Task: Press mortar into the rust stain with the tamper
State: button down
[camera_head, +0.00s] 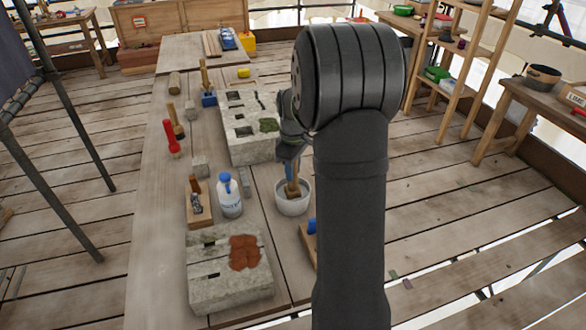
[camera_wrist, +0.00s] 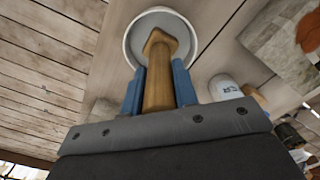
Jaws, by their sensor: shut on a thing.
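The rust stain (camera_head: 244,252) is a reddish-brown patch on the right half of the near stone block (camera_head: 205,290). It also shows at the upper right edge of the wrist view (camera_wrist: 309,32). My gripper (camera_head: 289,173) is over a white bowl (camera_head: 292,208), right of the bottle. Its blue fingers are shut on the handle of a wooden tool (camera_wrist: 158,62), which seems to be the tamper. The tool's wider far end (camera_head: 293,188) is at the bowl's opening.
A larger stone block (camera_head: 245,145) lies behind. A red-handled tool (camera_head: 171,139) stands at left.

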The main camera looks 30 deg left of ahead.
jog(key=shift+r, duration=5.25)
jog(key=s+r, duration=0.1)
jog(key=s, duration=1.3)
jog(key=s+d+f, duration=0.2)
jog(key=s+f, duration=0.4)
jog(key=s, duration=0.6)
jog(key=shift+d+f, duration=0.3)
jog(key=shift+f, duration=0.75)
jog(key=shift+w+a+f, duration=0.15)
jog(key=shift+w+a, duration=0.95)
jog(key=shift+w, duration=0.1)
jog(key=shift+w+a, duration=1)
